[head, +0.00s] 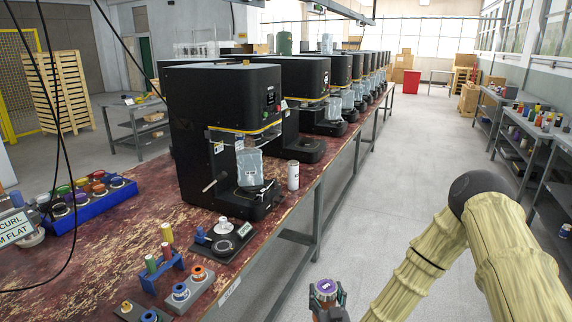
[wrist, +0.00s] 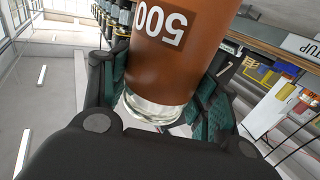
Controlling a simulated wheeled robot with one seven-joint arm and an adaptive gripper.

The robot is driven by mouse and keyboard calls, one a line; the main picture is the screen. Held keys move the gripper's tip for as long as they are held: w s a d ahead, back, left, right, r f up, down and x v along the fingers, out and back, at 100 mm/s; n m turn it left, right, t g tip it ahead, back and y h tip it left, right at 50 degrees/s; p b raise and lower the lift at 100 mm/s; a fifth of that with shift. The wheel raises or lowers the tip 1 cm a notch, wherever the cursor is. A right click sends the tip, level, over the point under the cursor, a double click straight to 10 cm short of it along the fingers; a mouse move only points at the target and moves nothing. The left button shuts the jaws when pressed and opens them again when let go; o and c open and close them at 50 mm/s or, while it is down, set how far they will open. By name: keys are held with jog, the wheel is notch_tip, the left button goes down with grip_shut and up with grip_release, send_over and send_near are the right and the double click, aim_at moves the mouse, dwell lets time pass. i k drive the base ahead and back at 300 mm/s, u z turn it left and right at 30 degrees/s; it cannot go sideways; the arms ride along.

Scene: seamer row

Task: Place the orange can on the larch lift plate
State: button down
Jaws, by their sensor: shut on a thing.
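I cannot read which machine is named larch.
A white can (head: 293,175) stands at the bench edge beside the nearest seamer. Several more seamers recede along the bench (head: 120,215). Nearer are a blue tray (head: 95,207) of coloured pieces, a gauge plate (head: 222,240) and racks of rolls. The aisle floor (head: 385,160) is clear.

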aim_at(307, 139)
jog(key=z, duration=0.6)
jog(key=i, duration=0.95)
jog(key=z, duration=0.45)
jog(key=i, duration=1.1)
jog(key=u, duration=0.5)
jog(key=i, duration=1.4)
jog(key=u, duration=0.65)
